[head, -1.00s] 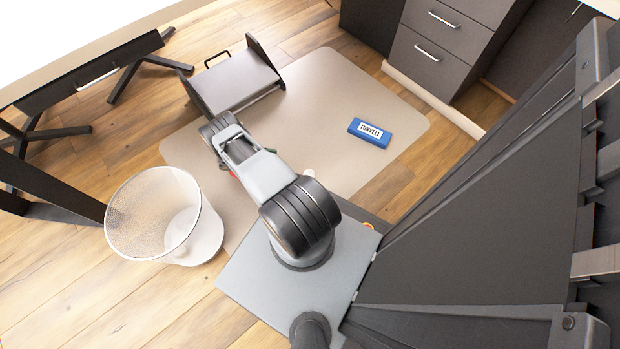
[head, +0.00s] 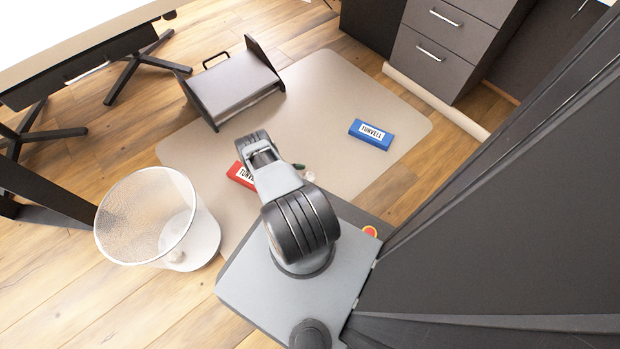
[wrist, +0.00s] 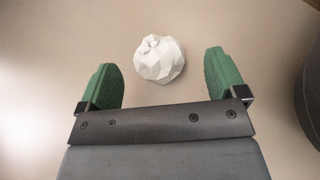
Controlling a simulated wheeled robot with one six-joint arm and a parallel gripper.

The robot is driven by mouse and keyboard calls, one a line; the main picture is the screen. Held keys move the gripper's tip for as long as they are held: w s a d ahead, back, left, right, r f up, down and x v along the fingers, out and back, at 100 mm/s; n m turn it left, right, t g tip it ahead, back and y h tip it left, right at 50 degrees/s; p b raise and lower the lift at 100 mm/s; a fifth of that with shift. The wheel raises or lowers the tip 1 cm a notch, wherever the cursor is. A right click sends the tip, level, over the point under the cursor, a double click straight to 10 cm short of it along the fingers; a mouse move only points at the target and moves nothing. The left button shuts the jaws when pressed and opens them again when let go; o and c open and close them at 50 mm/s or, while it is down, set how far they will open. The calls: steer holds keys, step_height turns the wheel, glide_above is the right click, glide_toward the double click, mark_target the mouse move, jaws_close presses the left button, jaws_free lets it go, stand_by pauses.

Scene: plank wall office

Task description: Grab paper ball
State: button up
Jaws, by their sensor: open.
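A crumpled white paper ball (wrist: 160,59) lies on the beige floor mat in the wrist view, ahead of and between my two green fingers. My gripper (wrist: 160,68) is open and empty, and I see no finger touching the ball. In the head view, a small part of my gripper (head: 299,167) shows past my arm, close above the mat. A small white bit beside it, likely the paper ball (head: 309,176), is partly hidden.
A red box (head: 240,175) lies left of my arm, partly covered by it. A blue box (head: 371,134) lies on the mat (head: 330,90). A white mesh bin (head: 205,235) stands at left with something pale inside. A dark footrest (head: 235,82) and drawers (head: 432,55) stand behind.

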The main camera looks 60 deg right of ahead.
mark_target(312, 177)
steer(key=b+x, duration=0.1)
steer(key=x, duration=0.4)
steer(key=shift+w, duration=0.1)
